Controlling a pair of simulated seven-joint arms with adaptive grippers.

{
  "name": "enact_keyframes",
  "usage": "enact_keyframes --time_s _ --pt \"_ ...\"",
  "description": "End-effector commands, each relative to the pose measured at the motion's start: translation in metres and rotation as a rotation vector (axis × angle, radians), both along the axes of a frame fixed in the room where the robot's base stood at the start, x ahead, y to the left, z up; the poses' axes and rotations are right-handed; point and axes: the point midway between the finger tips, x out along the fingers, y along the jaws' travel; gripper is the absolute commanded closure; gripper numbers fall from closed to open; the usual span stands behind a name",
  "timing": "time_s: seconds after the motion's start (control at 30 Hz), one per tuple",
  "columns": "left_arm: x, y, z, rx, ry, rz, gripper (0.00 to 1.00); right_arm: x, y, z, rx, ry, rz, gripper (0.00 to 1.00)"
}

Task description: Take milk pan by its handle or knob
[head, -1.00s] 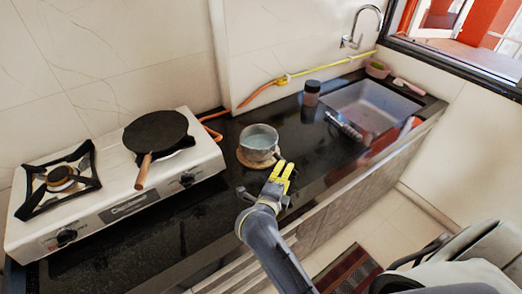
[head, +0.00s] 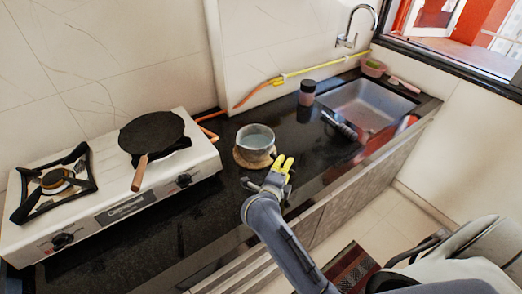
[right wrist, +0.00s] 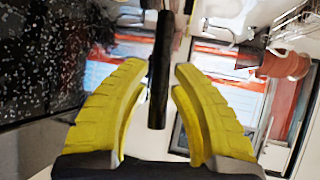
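The milk pan (head: 256,140) is a small grey pot with pale contents. It stands upright on a round tan mat (head: 240,160) on the dark counter. My right gripper (head: 284,165), with yellow fingers, is just right of and in front of the pan. In the right wrist view, a black rod-like handle (right wrist: 160,75) lies between the spread fingertips (right wrist: 160,72). A gap shows on each side, so the gripper is open and not closed on it. In the head view the handle cannot be made out behind the fingers. My left gripper is in neither view.
A white stove (head: 120,205) with a black flat pan (head: 151,132) stands at the left. A dark jar (head: 307,94) stands behind the pan, near the sink (head: 365,103). A yellow-orange hose (head: 270,83) runs along the wall. The counter between stove and mat is clear.

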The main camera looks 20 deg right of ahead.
Motion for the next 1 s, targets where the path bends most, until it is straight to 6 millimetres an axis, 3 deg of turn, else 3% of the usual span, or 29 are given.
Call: enact_keyframes --time_s 0.2,1.0 --pt "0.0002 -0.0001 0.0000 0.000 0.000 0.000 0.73 -0.0001 0.0000 0.0000 0.000 0.000 0.000 1.00" --pt "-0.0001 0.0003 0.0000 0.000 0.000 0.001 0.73 0.0001 -0.0002 0.0065 0.001 -0.003 -0.002 1.00"
